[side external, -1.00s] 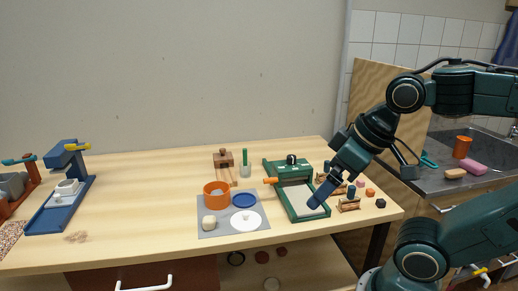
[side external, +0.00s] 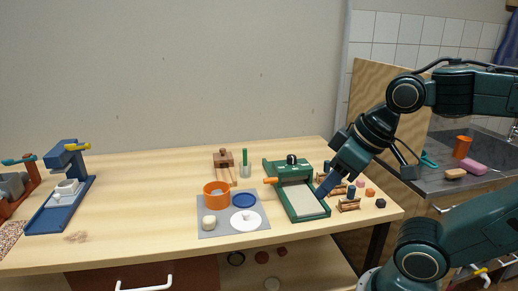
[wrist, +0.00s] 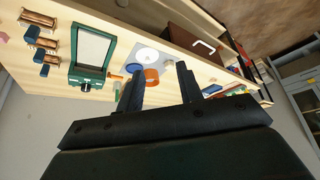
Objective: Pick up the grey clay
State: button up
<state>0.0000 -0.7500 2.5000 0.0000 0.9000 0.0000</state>
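My gripper (wrist: 158,68) is open and empty in the wrist view, its two dark fingers apart. In the side view my gripper (side external: 323,190) is above the table beside the green framed board. No lump is plainly grey. A pale, off-white lump (side external: 209,222) sits on the front left of the grey mat (side external: 235,233), well to the left of my gripper. A small dark cube (side external: 381,203) lies near the table's right edge. I cannot tell which of these is the grey clay.
An orange ring (side external: 216,196), a blue dish (side external: 244,200) and a white disc (side external: 248,220) share the mat. The green framed board (side external: 300,202) stands between mat and arm. Small wooden stands (side external: 348,204) are at right. A blue press (side external: 62,200) stands at left.

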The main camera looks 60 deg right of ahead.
jog(key=w+d+r+n+g, duration=0.1)
jog(key=w+d+r+n, duration=0.15)
jog(key=w, duration=0.75)
jog(key=w+d+r+n+g, duration=0.1)
jog(key=w+r+n+g, duration=0.15)
jog(key=w, duration=0.65)
jog(key=w+d+f+n+g, duration=0.1)
jog(key=w+d+f+n, duration=0.2)
jog(key=w+f, duration=0.3)
jog(key=w+d+f+n+g, duration=0.1)
jog(key=w+d+f+n, duration=0.2)
jog(key=w+f, duration=0.4)
jog(key=w, duration=0.5)
jog(key=shift+w+d, duration=0.15)
jog(key=shift+w, duration=0.2)
jog(key=shift+f, duration=0.15)
jog(key=shift+f, duration=4.2)
